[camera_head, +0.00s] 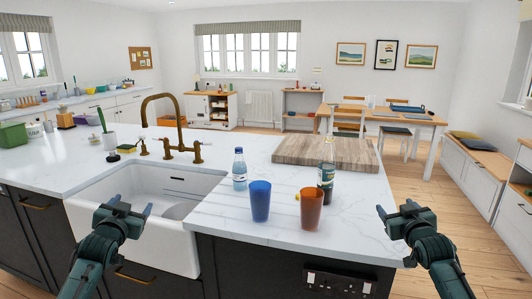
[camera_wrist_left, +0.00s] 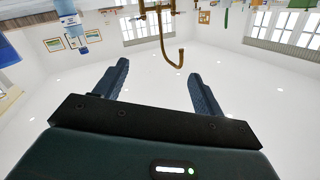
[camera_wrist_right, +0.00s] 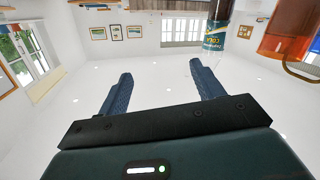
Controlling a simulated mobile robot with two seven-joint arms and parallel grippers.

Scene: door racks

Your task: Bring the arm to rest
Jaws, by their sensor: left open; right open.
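My left gripper (camera_head: 131,207) is open and empty in front of the white sink. Its two spread fingers (camera_wrist_left: 156,90) show in the left wrist view with nothing between them. My right gripper (camera_head: 396,211) is open and empty off the right end of the counter. Its fingers (camera_wrist_right: 159,90) are spread and empty in the right wrist view. Both grippers are apart from every object. The task names no other object.
The marble counter (camera_head: 340,225) holds a blue cup (camera_head: 260,201), an orange cup (camera_head: 310,209), a dark bottle (camera_head: 326,180), a water bottle (camera_head: 239,170) and a wooden board (camera_head: 326,154). A brass faucet (camera_head: 180,125) rises behind the sink (camera_head: 150,215). Floor shows right of the counter.

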